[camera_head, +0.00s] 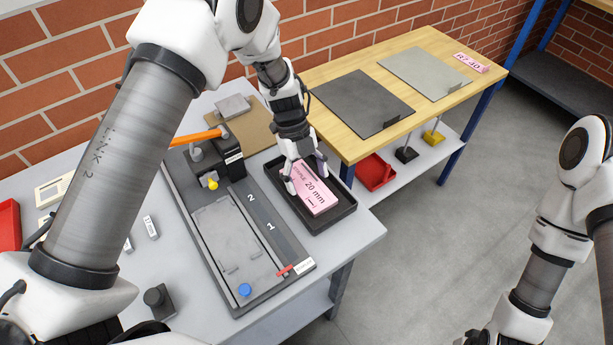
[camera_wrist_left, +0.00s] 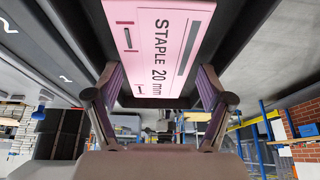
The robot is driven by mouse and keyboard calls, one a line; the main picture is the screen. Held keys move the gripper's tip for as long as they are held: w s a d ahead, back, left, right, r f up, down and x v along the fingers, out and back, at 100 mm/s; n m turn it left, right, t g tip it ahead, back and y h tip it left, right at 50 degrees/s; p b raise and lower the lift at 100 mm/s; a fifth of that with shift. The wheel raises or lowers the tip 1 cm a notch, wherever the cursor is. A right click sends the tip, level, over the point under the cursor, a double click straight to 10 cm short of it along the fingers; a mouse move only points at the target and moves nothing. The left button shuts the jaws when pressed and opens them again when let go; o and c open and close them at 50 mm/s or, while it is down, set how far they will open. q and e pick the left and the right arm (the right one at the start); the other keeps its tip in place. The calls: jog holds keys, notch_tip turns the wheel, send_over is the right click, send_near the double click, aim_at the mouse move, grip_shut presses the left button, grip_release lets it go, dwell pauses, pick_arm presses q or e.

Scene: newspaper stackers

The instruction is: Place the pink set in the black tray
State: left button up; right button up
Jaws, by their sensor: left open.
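The pink set (camera_head: 317,193) is a pink box marked "STAPLE 20 mm". It lies inside the black tray (camera_head: 338,219), which sits on the grey table at the right of the stapling device. My left gripper (camera_head: 304,181) is over the far end of the pink set, inside the tray's outline. In the left wrist view the pink set (camera_wrist_left: 158,45) is just ahead of the open fingers (camera_wrist_left: 157,88), with a dark tray wall (camera_wrist_left: 242,40) beside it. The fingers stand apart on either side of its end. The right arm shows at the right edge, but its gripper is out of view.
The grey device (camera_head: 235,240) with an orange handle (camera_head: 197,137) stands left of the tray. A wooden table (camera_head: 440,60) with dark and light mats is behind right. A red bin (camera_head: 375,172) sits on the shelf below. Open floor lies to the right.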

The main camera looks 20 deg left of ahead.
pick_arm(q)
jog(key=b+v, duration=0.2)
jog(key=v, duration=1)
jog(key=shift+a+b, duration=0.2)
jog(key=shift+b, duration=0.15)
jog(key=shift+f, duration=0.1)
